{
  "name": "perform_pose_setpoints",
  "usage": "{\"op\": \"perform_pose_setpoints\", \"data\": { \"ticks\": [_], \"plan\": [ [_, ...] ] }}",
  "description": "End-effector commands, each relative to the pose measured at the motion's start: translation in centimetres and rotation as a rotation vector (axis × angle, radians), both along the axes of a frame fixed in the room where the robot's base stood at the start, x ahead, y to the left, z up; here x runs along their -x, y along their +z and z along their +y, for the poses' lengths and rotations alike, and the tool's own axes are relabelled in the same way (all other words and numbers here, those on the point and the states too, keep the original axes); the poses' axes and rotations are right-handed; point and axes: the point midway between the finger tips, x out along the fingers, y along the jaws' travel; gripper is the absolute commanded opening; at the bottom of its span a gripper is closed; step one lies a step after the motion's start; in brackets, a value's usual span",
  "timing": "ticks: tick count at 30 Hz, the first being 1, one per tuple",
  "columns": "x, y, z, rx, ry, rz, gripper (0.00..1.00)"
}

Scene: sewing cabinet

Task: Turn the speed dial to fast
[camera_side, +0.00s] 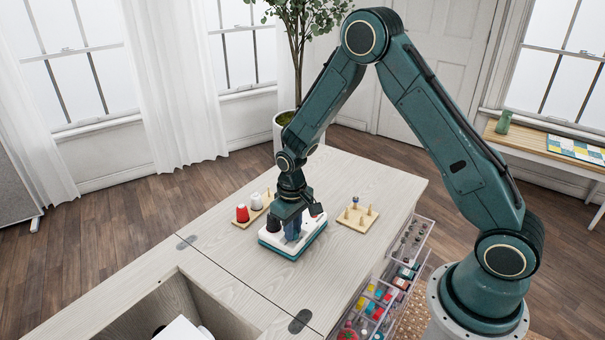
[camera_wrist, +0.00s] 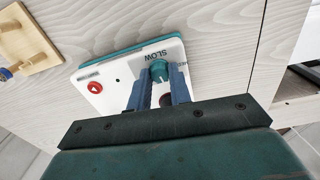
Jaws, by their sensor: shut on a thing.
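The control panel (camera_side: 272,241) is a white plate on a teal base lying on the cabinet top; it also shows in the wrist view (camera_wrist: 118,82). The speed dial (camera_wrist: 159,70) is a teal knob near the panel's upper edge in the wrist view, beside the printed word SLOW (camera_wrist: 155,54). A red round button (camera_wrist: 94,87) sits left of it. My gripper (camera_wrist: 160,88) is shut on the dial, one blue finger on each side. In the side view my gripper (camera_side: 292,228) points down onto the panel. The dial's pointer and any FAST mark are hidden.
A peg board (camera_side: 250,220) with a red spool (camera_side: 242,213) and a white spool (camera_side: 256,201) stands left of the panel. Another peg board (camera_side: 357,219) stands to the right. Clear drawers (camera_side: 424,232) hang open at the cabinet's right side. An open well (camera_side: 180,296) lies front left.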

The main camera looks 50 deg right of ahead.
Motion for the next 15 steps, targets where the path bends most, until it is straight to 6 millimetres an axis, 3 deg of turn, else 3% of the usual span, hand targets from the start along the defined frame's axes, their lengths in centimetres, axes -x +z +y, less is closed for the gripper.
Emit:
{"op": "perform_pose_setpoints", "data": {
  "ticks": [15],
  "plan": [
    [0.0, 0.02, -0.02, 0.0, -0.11, 0.0, 0.0]
  ]
}}
